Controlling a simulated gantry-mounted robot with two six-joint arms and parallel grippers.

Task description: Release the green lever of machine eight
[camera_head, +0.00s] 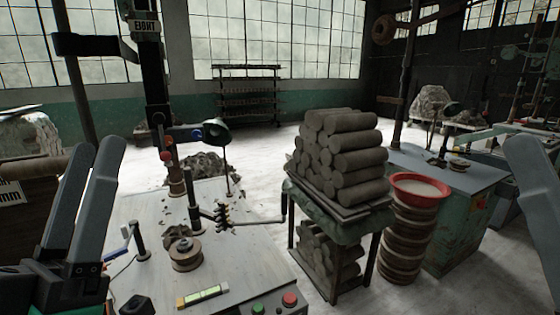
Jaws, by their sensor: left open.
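Machine eight carries a sign reading EIGHT (145,25) on its dark column, above a pale worktable (225,255). Red knobs (166,155) and a blue knob (197,134) show on the column. A dark green rounded part (213,132) sits beside the blue knob; I cannot tell whether it is the green lever or a lamp shade. My right gripper (528,146) is partly cut off at the right edge.
A round wheel head (187,257), a green-vial level (203,296) and green and red buttons (289,299) are on the table. A rack of stacked clay rolls (360,160) and a red bowl (420,188) stand to the right. Clay trimmings (208,166) lie behind.

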